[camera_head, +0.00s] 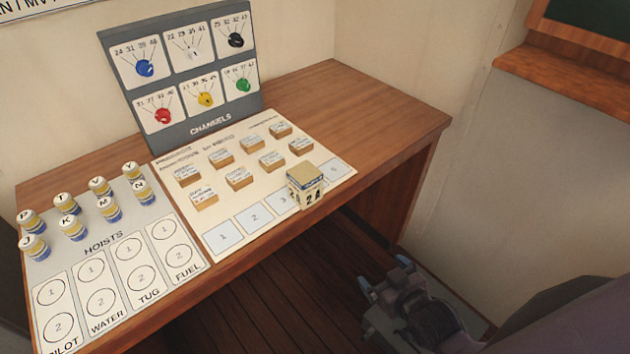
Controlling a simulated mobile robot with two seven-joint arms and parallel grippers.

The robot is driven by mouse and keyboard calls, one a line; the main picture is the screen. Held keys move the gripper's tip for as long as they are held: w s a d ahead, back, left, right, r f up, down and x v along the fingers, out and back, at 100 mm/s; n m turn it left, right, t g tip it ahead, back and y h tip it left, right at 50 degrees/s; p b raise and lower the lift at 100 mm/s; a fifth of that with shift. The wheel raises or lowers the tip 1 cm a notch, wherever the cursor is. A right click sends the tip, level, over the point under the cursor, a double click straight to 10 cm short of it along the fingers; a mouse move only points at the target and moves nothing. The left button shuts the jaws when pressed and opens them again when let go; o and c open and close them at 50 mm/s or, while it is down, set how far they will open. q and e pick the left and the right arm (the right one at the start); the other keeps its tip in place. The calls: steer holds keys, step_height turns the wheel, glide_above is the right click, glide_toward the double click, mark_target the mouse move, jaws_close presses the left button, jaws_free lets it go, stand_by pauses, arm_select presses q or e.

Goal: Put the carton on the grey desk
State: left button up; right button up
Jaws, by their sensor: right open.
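A small beige box (305,186) with a blue band and a "24" on its front stands upright on the wooden desk, over the numbered squares of a cream board. It is the only carton-like thing in view. No grey desk shows; the desk (390,118) in view is brown wood. My right gripper (386,275) is open and empty, over the floor in front of the desk. It is to the lower right of the box and apart from it. My left gripper is not in view.
The cream board (240,196) holds several wooden blocks. A white hoists board (140,245) at left carries several labelled cylinders. A grey channels panel (185,75) with coloured knobs stands behind. The desk's right end is bare. A wooden ledge (565,75) juts from the right wall.

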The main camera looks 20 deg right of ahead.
steer(key=w+a+r+n+t+y+b, duration=0.25)
steer(key=w+r+n, duration=0.2)
steer(key=w, duration=0.45)
steer(key=m+t+y+b, duration=0.2)
steer(key=m+y+b, duration=0.1)
glide_toward(313, 183)
steer(key=shift+w, duration=1.25)
steer(key=x, duration=0.4)
steer(key=shift+s+a+f, duration=0.1)
steer(key=shift+a+f, duration=0.1)
steer(key=shift+a, duration=0.15)
steer(key=shift+x, duration=3.35)
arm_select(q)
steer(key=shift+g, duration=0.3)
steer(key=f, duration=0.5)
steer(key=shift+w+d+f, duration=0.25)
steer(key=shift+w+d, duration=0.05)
arm_select(e)
steer(key=shift+r, duration=0.15)
steer(key=shift+s, duration=0.1)
